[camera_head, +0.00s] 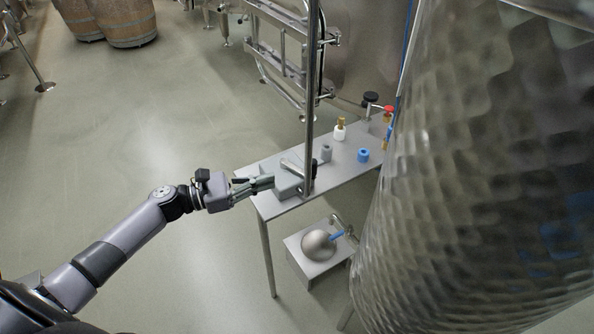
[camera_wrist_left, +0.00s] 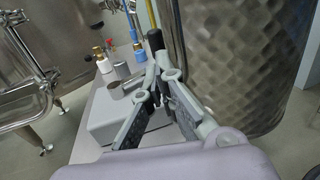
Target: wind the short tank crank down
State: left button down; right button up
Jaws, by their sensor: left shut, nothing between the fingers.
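A pale grey box (camera_head: 283,178) stands on the near end of the steel table. It carries a short metal bar and lies beside the upright steel post. In the left wrist view the box (camera_wrist_left: 112,113) shows left of my fingers, with a metal cylinder on it. A dark upright grip (camera_wrist_left: 155,40), perhaps the crank handle, shows just beyond my fingertips; I cannot tell whether they touch it. My left gripper (camera_head: 266,184) reaches the box from the left, and its fingers (camera_wrist_left: 158,78) are shut with nothing between them. My right gripper is out of view.
The table (camera_head: 280,207) holds a grey cylinder (camera_head: 326,153), a blue one (camera_head: 363,155) and a white bottle (camera_head: 339,132). A large dimpled steel vat (camera_head: 470,190) closes off the right. Open floor lies left; barrels (camera_head: 128,22) stand far back.

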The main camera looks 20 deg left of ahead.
pick_arm(q)
jog(key=p+x, duration=0.1)
jog(key=x, duration=0.7)
jog(key=shift+w+d, duration=0.1)
jog(key=shift+d, duration=0.1)
jog(key=shift+w+n+t+y+p, duration=0.1)
jog(key=shift+n+t+y+p, duration=0.3)
jog(key=shift+p, duration=0.05)
jog(key=shift+w+d, duration=0.1)
jog(key=shift+d, duration=0.05)
